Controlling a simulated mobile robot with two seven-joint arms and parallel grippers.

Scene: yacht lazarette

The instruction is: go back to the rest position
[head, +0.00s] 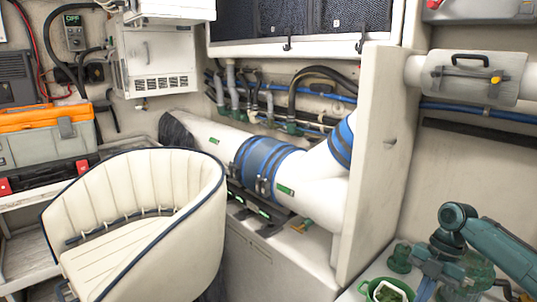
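A teal arm, which looks like my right arm, comes in from the right edge at the lower right in the head view. It bends down at a rounded joint toward a counter. Its lower end, where my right gripper (437,288) seems to be, is small and overlaps green and clear items. I cannot make out whether its fingers are open or hold anything. My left gripper and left arm are not in view.
A white counter at lower right carries a green-rimmed container (387,292) and a green knob-like fitting (400,258). A cream partition (385,140) stands beside it. A cream padded seat (140,220), toolbox (45,135) and large white pipe (315,190) fill the left and middle.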

